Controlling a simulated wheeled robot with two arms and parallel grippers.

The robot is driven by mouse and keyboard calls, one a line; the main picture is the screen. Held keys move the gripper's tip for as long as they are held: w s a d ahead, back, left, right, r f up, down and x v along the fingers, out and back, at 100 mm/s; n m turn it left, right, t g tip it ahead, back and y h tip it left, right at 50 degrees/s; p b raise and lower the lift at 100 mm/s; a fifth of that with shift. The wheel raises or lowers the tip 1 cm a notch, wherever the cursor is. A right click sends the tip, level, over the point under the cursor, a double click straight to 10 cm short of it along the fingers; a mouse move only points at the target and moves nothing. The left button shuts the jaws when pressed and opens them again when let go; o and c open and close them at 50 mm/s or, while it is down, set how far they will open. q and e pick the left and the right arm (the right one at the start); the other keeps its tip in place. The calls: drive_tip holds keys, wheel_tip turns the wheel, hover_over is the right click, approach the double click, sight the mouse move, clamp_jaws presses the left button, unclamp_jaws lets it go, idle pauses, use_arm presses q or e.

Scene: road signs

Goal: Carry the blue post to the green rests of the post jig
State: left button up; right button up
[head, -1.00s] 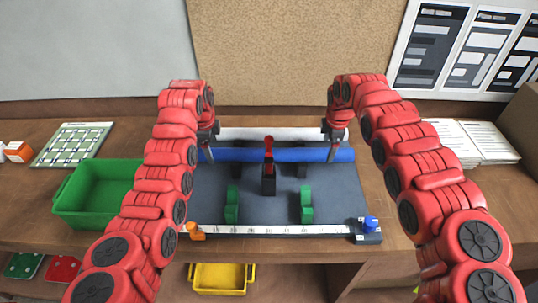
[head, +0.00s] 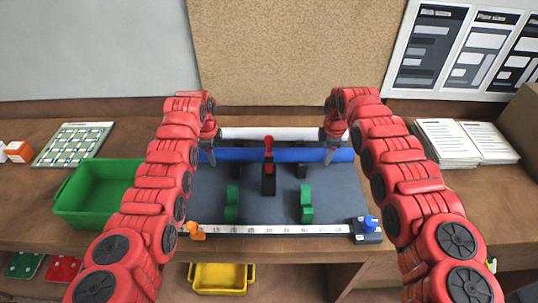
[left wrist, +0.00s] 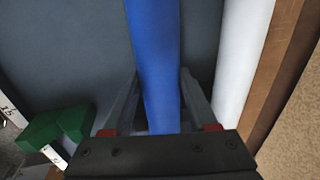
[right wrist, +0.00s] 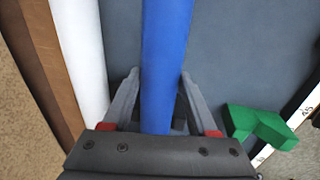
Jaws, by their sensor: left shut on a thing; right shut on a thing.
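The blue post (head: 240,155) lies level from left to right across the back part of the grey post jig (head: 270,208). My left gripper (head: 210,157) is shut on the post near its left end, and the post also runs between its fingers in the left wrist view (left wrist: 155,60). My right gripper (head: 330,157) is shut on the post near its right end, as the right wrist view shows with the post (right wrist: 165,60) between the fingers. The left green rest (head: 232,204) and right green rest (head: 306,204) stand empty in front of the post.
A red-topped clamp (head: 268,148) stands at the jig's middle, close to the post. A white post (head: 270,133) lies behind. A ruler (head: 270,229) runs along the front, with an orange piece (head: 196,232) and a blue knob (head: 371,222). A green bin (head: 95,195) stands left.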

use_arm(q)
clamp_jaws()
use_arm(e)
clamp_jaws()
use_arm(q)
drive_tip(key=shift+r, duration=0.1)
use_arm(e)
drive_tip(key=shift+r, duration=0.15)
